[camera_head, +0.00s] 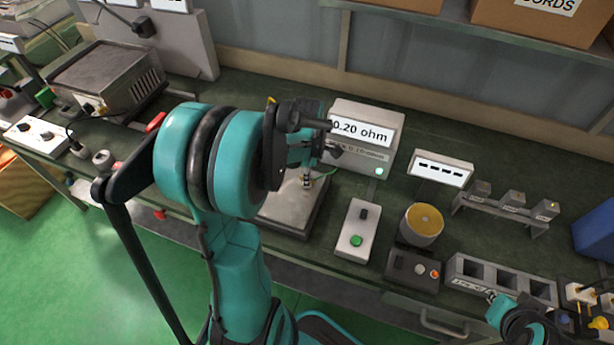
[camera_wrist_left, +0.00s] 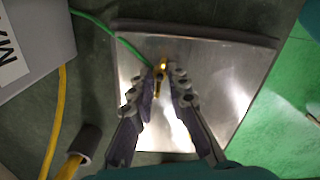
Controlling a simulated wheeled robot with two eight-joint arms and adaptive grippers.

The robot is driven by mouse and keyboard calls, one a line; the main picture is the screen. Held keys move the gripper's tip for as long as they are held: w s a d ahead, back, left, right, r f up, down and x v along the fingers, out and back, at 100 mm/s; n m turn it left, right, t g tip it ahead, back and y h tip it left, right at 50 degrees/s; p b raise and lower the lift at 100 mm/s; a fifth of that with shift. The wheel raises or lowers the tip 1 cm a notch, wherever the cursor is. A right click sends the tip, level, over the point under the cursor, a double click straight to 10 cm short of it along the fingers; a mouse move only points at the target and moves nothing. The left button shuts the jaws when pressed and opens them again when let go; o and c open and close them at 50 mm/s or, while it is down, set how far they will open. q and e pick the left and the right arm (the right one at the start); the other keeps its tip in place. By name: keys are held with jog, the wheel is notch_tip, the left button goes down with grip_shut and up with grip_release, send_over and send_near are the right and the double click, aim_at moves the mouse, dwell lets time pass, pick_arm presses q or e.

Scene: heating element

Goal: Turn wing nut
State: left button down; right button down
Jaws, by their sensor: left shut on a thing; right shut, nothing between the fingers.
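The brass wing nut (camera_wrist_left: 161,68) sits on a post on a shiny metal plate (camera_wrist_left: 225,65), with a green wire (camera_wrist_left: 118,38) running to it. The plate (camera_head: 280,212) also shows in the head view. My left gripper (camera_wrist_left: 164,80) points down over the plate, its two fingertips closed on the wing nut and partly hiding it. In the head view my left arm hides part of the plate, and the left gripper (camera_head: 305,168) is over the post. My right gripper (camera_head: 493,298) is partly visible at the bottom right, shut and empty, away from the plate.
A meter (camera_head: 365,140) reading 0.20 ohm stands behind the plate. A switch box (camera_head: 357,230) with a green button, a round yellow-topped pot (camera_head: 421,224) and a black control box (camera_head: 413,270) stand right of it. A slotted grey block (camera_head: 500,278) is near my right gripper.

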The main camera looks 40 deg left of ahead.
pick_arm(q)
jog(key=m, duration=1.1)
jog(key=shift+p, duration=0.35)
jog(key=m, duration=0.6)
jog(key=shift+m, duration=0.4)
jog(key=m, duration=0.5)
jog(key=c, duration=1.5)
grip_release()
jog(key=shift+o, duration=0.2)
